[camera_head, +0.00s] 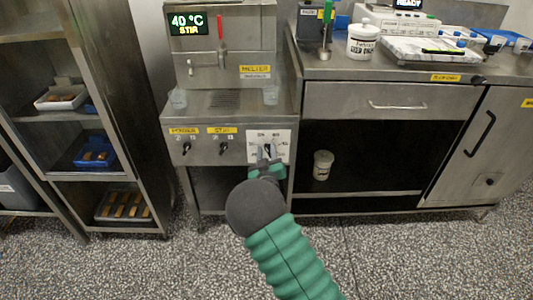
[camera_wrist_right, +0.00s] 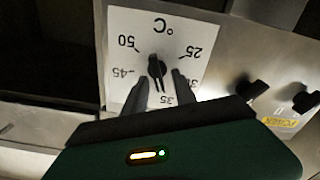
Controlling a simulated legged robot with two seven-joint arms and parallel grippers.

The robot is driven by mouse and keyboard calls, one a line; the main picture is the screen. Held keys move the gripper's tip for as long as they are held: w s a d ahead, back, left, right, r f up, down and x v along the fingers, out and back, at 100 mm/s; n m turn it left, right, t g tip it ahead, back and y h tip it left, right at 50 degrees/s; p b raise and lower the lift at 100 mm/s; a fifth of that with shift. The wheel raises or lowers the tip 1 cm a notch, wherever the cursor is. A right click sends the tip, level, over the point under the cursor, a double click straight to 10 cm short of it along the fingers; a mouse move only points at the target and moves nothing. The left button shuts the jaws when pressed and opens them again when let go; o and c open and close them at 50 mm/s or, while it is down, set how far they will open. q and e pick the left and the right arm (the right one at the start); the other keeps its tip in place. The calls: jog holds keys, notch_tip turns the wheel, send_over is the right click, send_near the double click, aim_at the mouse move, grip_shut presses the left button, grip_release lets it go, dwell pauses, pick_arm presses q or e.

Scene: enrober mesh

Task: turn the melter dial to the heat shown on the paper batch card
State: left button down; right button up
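The melter (camera_head: 226,75) stands at centre left, with a red-handled lever and a display (camera_head: 188,23) reading "40 °C STIR". Its white dial plate (camera_head: 283,137) is on the lower right of the front. The right wrist view shows this plate (camera_wrist_right: 125,28) upside down, with 25, 35, 45 and 50 readable. The black dial knob (camera_wrist_right: 156,67) has its long axis running roughly towards 35; which end points is unclear. My right gripper (camera_wrist_right: 160,92) is open, its fingers on either side of the knob with gaps visible. I cannot make out a batch card. My left gripper is not in view.
Two small black switches (camera_head: 223,148) sit left of the dial. A shelf rack (camera_head: 91,181) with trays stands at left. A counter (camera_head: 390,97) with an open bay holding a white tub (camera_head: 322,165) stands at right. The floor in front is clear.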

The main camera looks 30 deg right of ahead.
jog(key=shift+d, duration=0.15)
jog(key=c, duration=0.4)
grip_shut()
jog(key=shift+r+p, duration=0.1)
jog(key=shift+p, duration=0.5)
jog(key=shift+n, duration=0.3)
jog(key=shift+o, duration=2)
grip_release()
jog(key=shift+s+a, duration=0.1)
jog(key=shift+a, duration=0.1)
